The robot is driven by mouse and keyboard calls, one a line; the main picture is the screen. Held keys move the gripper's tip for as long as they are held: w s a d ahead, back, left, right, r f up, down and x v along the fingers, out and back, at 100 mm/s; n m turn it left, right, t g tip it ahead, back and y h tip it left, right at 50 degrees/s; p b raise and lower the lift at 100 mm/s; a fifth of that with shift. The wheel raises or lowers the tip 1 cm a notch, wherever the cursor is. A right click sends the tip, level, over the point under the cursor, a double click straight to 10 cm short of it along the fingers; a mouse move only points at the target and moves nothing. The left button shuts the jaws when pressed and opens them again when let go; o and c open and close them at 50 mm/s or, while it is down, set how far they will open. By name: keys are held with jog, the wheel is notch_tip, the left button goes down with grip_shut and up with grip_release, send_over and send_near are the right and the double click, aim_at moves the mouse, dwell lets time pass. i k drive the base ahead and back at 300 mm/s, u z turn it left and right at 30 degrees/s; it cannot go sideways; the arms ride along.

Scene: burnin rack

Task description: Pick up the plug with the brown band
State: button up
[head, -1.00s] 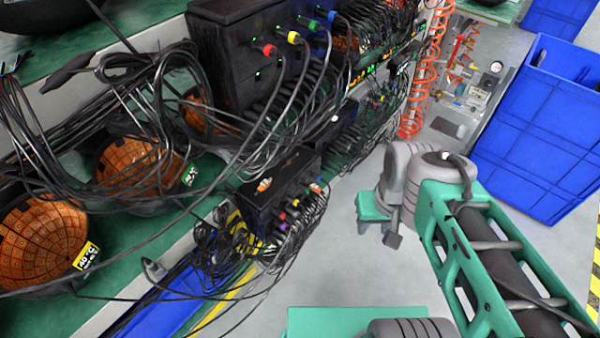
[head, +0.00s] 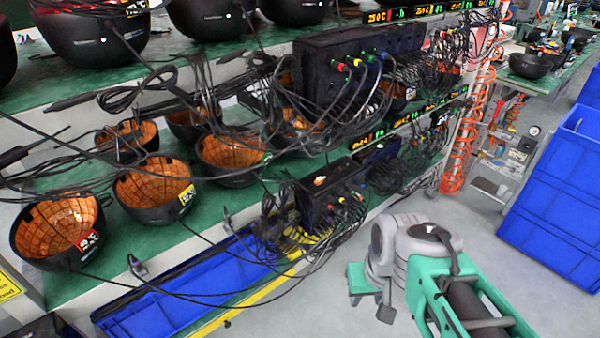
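Plugs with coloured bands sit in the front of an upper black box (head: 318,72). I make out a red-banded plug (head: 341,67), a yellow one (head: 357,62), a green one (head: 372,58) and a blue one (head: 385,56), each with a black cable. A lower black box (head: 318,197) holds more small banded plugs (head: 343,202). I cannot make out a brown band on any plug. My gripper (head: 372,292) is at the end of my green and grey arm, low and right of the lower box, apart from the plugs.
Loose black cables (head: 215,90) hang across the rack shelves. Black bowls with orange insides (head: 150,180) stand on the green shelf. A blue bin (head: 185,292) lies along the rack's foot. Blue crates (head: 555,180) stand at right. Grey floor (head: 490,235) between is open.

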aim_at(343, 166)
jog(key=u, duration=1.05)
jog(key=i, duration=0.95)
